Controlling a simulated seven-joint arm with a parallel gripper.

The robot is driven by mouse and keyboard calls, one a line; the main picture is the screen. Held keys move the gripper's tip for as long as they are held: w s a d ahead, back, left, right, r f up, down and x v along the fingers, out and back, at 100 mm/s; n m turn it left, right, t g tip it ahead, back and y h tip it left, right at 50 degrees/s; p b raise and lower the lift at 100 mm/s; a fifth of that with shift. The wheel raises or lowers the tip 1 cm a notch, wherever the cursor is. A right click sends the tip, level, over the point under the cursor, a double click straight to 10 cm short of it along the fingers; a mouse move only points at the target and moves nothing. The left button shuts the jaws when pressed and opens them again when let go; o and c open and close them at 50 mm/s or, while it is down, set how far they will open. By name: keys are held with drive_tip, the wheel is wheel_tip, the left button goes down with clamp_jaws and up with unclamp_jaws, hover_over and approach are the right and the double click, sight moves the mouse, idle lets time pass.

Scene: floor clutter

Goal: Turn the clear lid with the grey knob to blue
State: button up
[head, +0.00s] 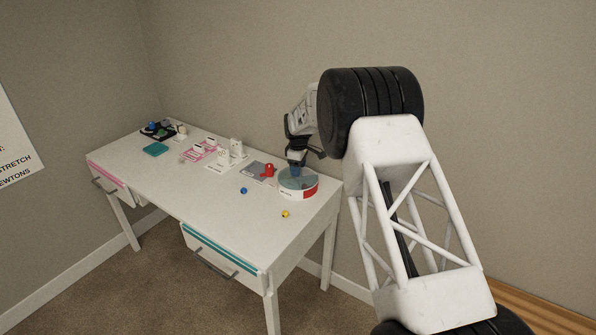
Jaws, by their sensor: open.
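The clear lid (291,175) tops a round white container (309,190) near the right end of the white table. The container has a red patch on its right side, and bluish and reddish colours show through the lid. My gripper (297,166) is open and points down just over the lid. Something blue shows between or beside its fingers. I cannot make out the grey knob, and I cannot tell whether the fingers touch the lid.
A red object (269,170) stands on a grey plate (254,172) left of the container. A blue ball (243,191) and a yellow ball (285,214) lie in front. White blocks (237,147), pink racks (196,152), a teal box (155,149) and a dark tray (153,133) stand farther left.

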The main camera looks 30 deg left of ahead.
drive_tip(key=shift+r, duration=3)
